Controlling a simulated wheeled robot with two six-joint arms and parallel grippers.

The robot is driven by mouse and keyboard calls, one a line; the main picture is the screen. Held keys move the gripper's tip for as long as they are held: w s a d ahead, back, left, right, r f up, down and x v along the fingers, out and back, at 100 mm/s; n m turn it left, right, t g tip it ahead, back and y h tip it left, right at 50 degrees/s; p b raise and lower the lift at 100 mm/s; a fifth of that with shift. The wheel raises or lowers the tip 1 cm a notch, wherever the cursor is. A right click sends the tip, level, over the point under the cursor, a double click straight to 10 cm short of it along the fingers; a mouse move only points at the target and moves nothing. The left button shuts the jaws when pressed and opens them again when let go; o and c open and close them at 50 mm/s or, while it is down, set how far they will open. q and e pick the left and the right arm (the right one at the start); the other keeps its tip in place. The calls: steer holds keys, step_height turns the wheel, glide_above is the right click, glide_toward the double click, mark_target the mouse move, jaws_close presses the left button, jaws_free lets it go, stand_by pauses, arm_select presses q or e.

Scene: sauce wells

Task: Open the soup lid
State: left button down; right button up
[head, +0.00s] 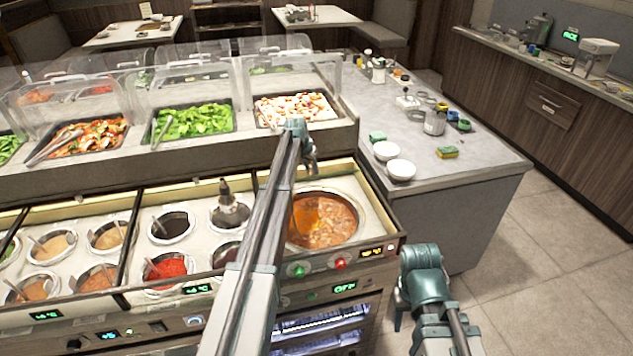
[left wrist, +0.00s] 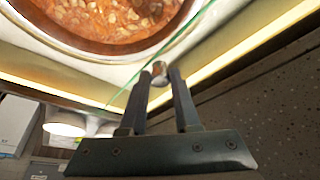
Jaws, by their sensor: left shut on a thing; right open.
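The soup pot (head: 358,207) is a round well of orange-red soup (head: 322,222) in the counter's right end; its rim and chunky soup (left wrist: 110,18) fill the top of the left wrist view. My left gripper (head: 309,168) is at the far side of the pot. In the left wrist view its fingers (left wrist: 160,76) are shut on a small metallic knob (left wrist: 159,68). A thin greenish glass edge runs past the knob, seemingly the clear soup lid (left wrist: 146,72) seen nearly edge-on; its full outline cannot be made out. My right gripper (head: 420,268) is open and empty, right of the counter.
Sauce wells (head: 168,268) fill the counter left of the soup. Salad trays (head: 192,121) under clear covers stand behind. A grey side counter (head: 460,178) at the right holds white bowls (head: 400,170) and a sponge (head: 447,152). The floor at right is clear.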

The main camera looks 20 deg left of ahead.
arm_select(q)
steer(key=shift+w+a, duration=0.55)
steer(key=shift+w, duration=0.25)
steer(key=shift+w+a, duration=0.5)
steer(key=shift+w, duration=0.3)
steer(key=c, duration=0.6)
jaws_free()
steer(key=shift+c, duration=0.2)
steer(key=shift+s+r, duration=0.1)
steer(key=shift+r, duration=0.05)
steer(key=p+v, duration=1.2)
steer(key=v, duration=0.1)
steer(key=shift+r+p, duration=0.25)
steer(key=shift+p, duration=0.1)
